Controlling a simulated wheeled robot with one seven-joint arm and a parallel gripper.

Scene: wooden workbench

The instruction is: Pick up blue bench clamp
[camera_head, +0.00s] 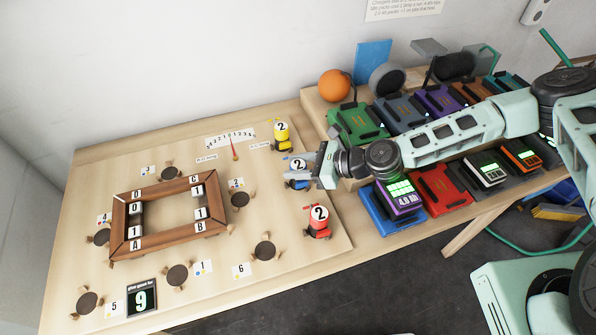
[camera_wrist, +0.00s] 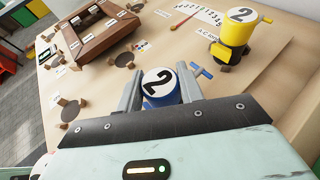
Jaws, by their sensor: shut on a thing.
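The blue bench clamp (camera_head: 297,182) has a round white top marked 2 and stands near the right side of the light wooden board. It also shows in the wrist view (camera_wrist: 201,71), where its blue handle sticks out to the right. My gripper (camera_head: 312,172) reaches it from the right. In the wrist view my gripper (camera_wrist: 160,92) has its two grey fingers on either side of the clamp, shut on its body. The clamp's lower part is hidden behind the gripper. I cannot tell whether it is lifted off the board.
A yellow clamp (camera_head: 282,137) stands behind and a red clamp (camera_head: 318,223) in front, both marked 2. A brown wooden frame (camera_head: 128,253) lies to the left among several dark round knobs. Coloured chargers, such as a green one (camera_head: 357,124), crowd the right side.

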